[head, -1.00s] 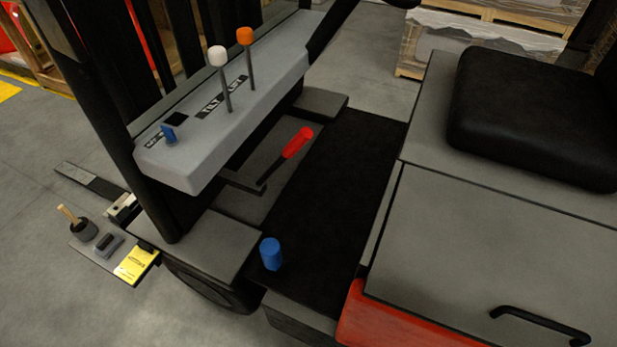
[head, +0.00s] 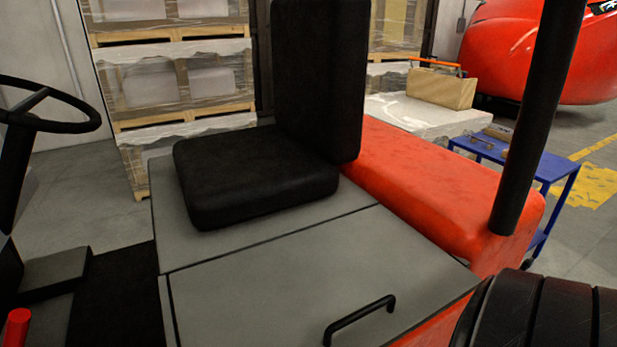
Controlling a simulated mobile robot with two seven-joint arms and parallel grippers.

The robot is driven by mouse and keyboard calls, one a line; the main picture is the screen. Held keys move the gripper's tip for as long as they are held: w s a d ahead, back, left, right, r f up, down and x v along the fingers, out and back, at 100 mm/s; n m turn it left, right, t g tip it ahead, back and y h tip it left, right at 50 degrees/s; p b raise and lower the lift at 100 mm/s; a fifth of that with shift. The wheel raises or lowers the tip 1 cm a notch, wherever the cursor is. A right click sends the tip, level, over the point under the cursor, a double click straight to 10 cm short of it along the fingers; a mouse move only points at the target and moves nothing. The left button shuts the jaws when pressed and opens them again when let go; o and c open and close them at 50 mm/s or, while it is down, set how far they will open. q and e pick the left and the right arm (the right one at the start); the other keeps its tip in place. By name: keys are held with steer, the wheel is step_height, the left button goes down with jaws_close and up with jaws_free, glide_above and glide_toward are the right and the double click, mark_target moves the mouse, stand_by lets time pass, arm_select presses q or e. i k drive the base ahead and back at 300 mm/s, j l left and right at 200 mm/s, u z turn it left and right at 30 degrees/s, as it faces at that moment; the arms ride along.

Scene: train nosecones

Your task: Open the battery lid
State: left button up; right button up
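The battery lid (head: 270,275) is a flat grey panel on the forklift body, in front of the black seat. It lies flat and closed, with a thin dark seam along its far and left edges. Its black bar handle (head: 358,318) stands near the front edge, low in the head view. Nothing touches the lid or the handle. Neither of my grippers shows in this view.
The black seat (head: 255,180) stands behind the lid, and the red rear body (head: 430,190) is to its right. A black post (head: 535,120) rises at the right. The steering wheel (head: 50,105) and a red lever grip (head: 17,327) are at the left. A blue cart (head: 520,160) stands beyond.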

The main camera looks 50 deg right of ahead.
mark_target(368, 278)
steer(key=z, duration=0.4)
steer(key=l+z, duration=0.1)
steer(key=z, duration=0.75)
steer(key=l+z, duration=0.1)
steer(key=z, duration=0.3)
steer(key=i+j, duration=0.05)
